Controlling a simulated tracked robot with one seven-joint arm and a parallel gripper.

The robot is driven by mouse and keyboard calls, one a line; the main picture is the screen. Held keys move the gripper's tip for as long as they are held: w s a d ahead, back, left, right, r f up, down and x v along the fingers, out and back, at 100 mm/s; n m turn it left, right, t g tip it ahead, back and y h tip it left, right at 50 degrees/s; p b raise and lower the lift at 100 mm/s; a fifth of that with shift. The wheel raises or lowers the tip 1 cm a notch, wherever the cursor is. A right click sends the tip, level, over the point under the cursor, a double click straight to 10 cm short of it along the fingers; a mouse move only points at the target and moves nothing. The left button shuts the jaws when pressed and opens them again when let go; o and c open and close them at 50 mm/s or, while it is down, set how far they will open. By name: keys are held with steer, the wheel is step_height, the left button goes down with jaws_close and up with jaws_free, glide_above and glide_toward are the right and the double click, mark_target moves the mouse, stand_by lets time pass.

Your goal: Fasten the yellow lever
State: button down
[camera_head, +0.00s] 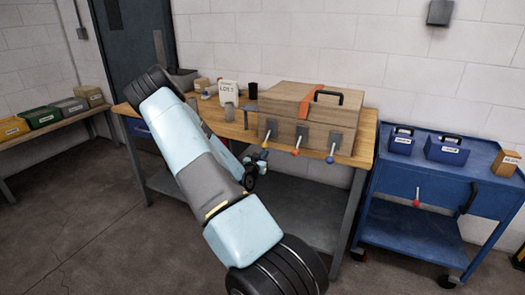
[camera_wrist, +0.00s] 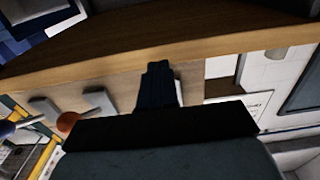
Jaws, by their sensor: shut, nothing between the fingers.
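The yellow lever (camera_head: 265,144) is at the left of three levers on the front of a wooden chest (camera_head: 311,100). In the head view its stick hangs down from a grey bracket, with its yellow knob at the lower end. My gripper (camera_head: 258,162) is just below and in front of that knob; I cannot tell whether they touch. In the wrist view my gripper (camera_wrist: 158,70) shows its dark fingers together and empty. The yellow knob is not visible there.
The red lever (camera_head: 295,151) and blue lever (camera_head: 330,159) hang to the right of the yellow one; the red knob (camera_wrist: 67,121) shows in the wrist view. The chest stands on a wooden workbench (camera_head: 365,150). A blue cart (camera_head: 425,185) stands at the right.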

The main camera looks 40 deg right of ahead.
mark_target(263, 144)
stand_by(0.5)
steer(key=shift+r, duration=3.55)
steer(key=shift+s+a+f, duration=0.2)
steer(key=shift+a+f, duration=0.1)
steer(key=shift+a, duration=0.2)
steer(key=shift+s+a+f, duration=0.2)
steer(key=shift+a+f, duration=0.1)
steer(key=shift+a, duration=0.2)
steer(key=v, duration=0.7)
